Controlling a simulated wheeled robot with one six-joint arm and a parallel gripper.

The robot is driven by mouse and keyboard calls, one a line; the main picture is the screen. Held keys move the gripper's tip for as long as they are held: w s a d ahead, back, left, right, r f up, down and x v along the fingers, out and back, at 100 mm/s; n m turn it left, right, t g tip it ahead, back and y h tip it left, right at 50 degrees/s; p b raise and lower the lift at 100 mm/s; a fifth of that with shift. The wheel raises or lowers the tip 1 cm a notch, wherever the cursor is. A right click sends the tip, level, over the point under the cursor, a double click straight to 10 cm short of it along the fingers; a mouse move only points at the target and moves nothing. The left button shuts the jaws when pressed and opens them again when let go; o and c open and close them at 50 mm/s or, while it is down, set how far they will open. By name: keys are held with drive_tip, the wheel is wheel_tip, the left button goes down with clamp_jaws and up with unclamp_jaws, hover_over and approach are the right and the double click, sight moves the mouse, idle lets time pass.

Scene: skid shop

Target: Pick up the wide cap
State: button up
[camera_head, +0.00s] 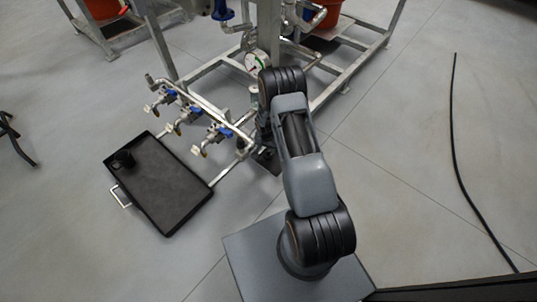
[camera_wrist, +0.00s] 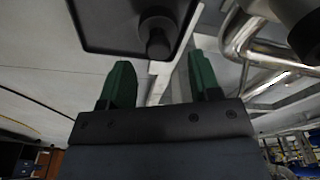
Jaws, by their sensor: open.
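A small black round piece (camera_head: 123,160), which looks like the wide cap, sits in the far left corner of a shallow black tray (camera_head: 190,221) on the floor. In the wrist view, a dark round piece with a narrower knob (camera_wrist: 157,35) stands on a dark panel, probably the same cap and tray; I cannot be sure. My gripper (camera_wrist: 161,82) shows two green fingers spread apart with nothing between them. The dark piece lies beyond the fingertips, apart from them. In the head view my arm mostly hides the gripper, right of the tray.
A metal pipe frame with blue-handled valves (camera_head: 185,117) and a gauge (camera_head: 255,62) stands just behind and right of the tray. The tray has a metal handle (camera_head: 120,197). A black cable (camera_head: 455,150) lies at right. Floor left of the tray is mostly clear.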

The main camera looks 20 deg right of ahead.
sight(268, 150)
wheel_tip(268, 150, down, 4)
drive_tip(key=shift+w+d+f+b, duration=0.1)
drive_tip(key=shift+w+d+b, duration=0.05)
drive_tip(key=shift+b, duration=0.5)
drive_tip(key=c, duration=1)
drive_tip(key=shift+r, duration=0.25)
